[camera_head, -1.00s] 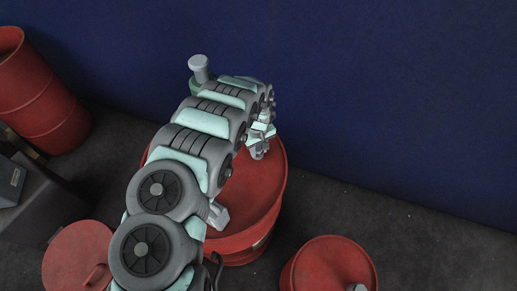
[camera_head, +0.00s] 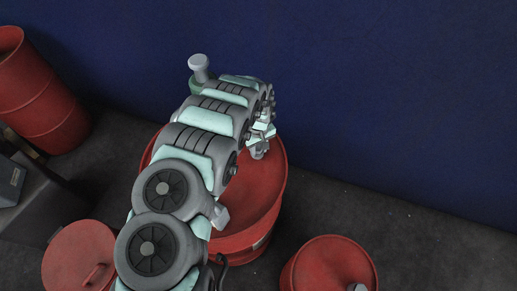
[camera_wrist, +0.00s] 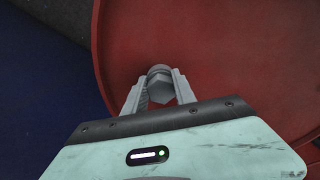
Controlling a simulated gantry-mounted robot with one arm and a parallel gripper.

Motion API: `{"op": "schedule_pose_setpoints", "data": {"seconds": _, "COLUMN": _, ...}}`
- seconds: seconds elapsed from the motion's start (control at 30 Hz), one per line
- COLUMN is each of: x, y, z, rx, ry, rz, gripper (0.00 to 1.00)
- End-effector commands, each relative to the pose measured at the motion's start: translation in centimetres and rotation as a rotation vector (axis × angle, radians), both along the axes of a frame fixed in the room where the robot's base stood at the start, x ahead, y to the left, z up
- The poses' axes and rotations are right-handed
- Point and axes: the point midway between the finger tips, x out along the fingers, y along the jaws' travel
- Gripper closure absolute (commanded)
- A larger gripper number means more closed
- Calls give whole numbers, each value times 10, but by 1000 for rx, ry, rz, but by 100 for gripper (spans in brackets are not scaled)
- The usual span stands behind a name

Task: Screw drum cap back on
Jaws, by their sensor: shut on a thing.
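The drum cap (camera_wrist: 160,88), a grey hexagonal plug, sits between my gripper's fingers (camera_wrist: 158,84) in the wrist view. My gripper is shut on it from both sides. The cap is over the top of the large red drum (camera_wrist: 235,55), close to its raised rim. Whether its thread is in the opening is hidden from this angle. In the head view my gripper (camera_head: 260,147) is at the far right part of the drum top (camera_head: 255,190), and my arm covers much of the drum's left side.
A lower red drum (camera_head: 330,265) with a grey fitting stands at the front right. Another red drum (camera_head: 40,100) is at the far left, and a red lid with a handle (camera_head: 78,257) is at the lower left. A dark blue wall (camera_head: 390,90) stands close behind.

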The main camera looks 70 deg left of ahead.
Motion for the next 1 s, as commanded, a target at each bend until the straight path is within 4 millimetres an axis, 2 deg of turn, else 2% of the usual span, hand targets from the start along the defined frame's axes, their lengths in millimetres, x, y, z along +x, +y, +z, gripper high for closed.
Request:
{"op": "schedule_pose_setpoints", "data": {"seconds": 0.1, "x": 0, "y": 0, "z": 0, "rx": 0, "ry": 0, "rz": 0, "gripper": 100}}
{"op": "schedule_pose_setpoints", "data": {"seconds": 0.13, "x": 0, "y": 0, "z": 0, "rx": 0, "ry": 0, "rz": 0, "gripper": 67}}
{"op": "schedule_pose_setpoints", "data": {"seconds": 0.2, "x": 0, "y": 0, "z": 0, "rx": 0, "ry": 0, "rz": 0, "gripper": 62}}
{"op": "schedule_pose_setpoints", "data": {"seconds": 0.43, "x": 0, "y": 0, "z": 0, "rx": 0, "ry": 0, "rz": -1, "gripper": 43}}
{"op": "schedule_pose_setpoints", "data": {"seconds": 0.6, "x": 0, "y": 0, "z": 0, "rx": 0, "ry": 0, "rz": -1, "gripper": 43}}
{"op": "schedule_pose_setpoints", "data": {"seconds": 0.9, "x": 0, "y": 0, "z": 0, "rx": 0, "ry": 0, "rz": -1, "gripper": 19}}
{"op": "schedule_pose_setpoints", "data": {"seconds": 1.0, "x": 0, "y": 0, "z": 0, "rx": 0, "ry": 0, "rz": -1, "gripper": 17}}
